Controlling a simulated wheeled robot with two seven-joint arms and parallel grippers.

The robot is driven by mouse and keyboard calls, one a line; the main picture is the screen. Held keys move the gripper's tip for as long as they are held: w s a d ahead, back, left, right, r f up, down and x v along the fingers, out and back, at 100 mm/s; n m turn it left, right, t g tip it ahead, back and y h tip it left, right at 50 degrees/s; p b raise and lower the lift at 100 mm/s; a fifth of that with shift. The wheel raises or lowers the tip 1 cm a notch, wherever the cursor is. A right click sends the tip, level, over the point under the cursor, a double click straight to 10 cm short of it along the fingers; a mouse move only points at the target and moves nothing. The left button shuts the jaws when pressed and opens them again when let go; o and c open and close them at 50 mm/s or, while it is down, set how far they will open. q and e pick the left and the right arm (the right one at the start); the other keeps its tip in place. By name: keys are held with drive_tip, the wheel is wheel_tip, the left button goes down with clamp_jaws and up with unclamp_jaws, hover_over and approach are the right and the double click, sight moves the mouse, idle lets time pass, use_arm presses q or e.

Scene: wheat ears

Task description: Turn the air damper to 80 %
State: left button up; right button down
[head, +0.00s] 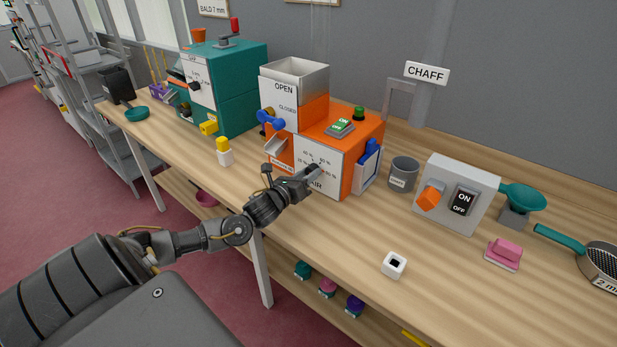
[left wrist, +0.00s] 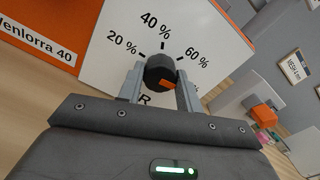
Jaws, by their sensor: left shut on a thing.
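The orange machine (head: 353,131) carries a white air panel (head: 303,150) with percent marks on its front. The same panel shows in the left wrist view (left wrist: 110,50), with 20 %, 40 % and 60 % readable; the area past 60 % is partly behind a finger. The damper knob (left wrist: 158,68) is dark and round with an orange mark on its lower part; I cannot tell exactly which mark it points to. My left gripper (head: 313,171) is at the panel, its fingers (left wrist: 160,88) shut on either side of the knob.
A grey cup (head: 403,174) and a switch box (head: 455,192) with an orange knob stand to the right. A small white block (head: 394,265) lies in front; the bench around it is clear.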

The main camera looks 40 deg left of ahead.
use_arm(q)
drive_tip(key=shift+f+m, duration=0.1)
drive_tip(key=shift+m, duration=0.6)
drive_tip(key=o, duration=1)
drive_tip(key=s+b, duration=0.2)
drive_tip(key=s, duration=0.7)
drive_tip(key=shift+s+d+b, duration=0.1)
drive_tip(key=shift+s+b, duration=0.3)
drive_tip(key=shift+s, duration=0.5)
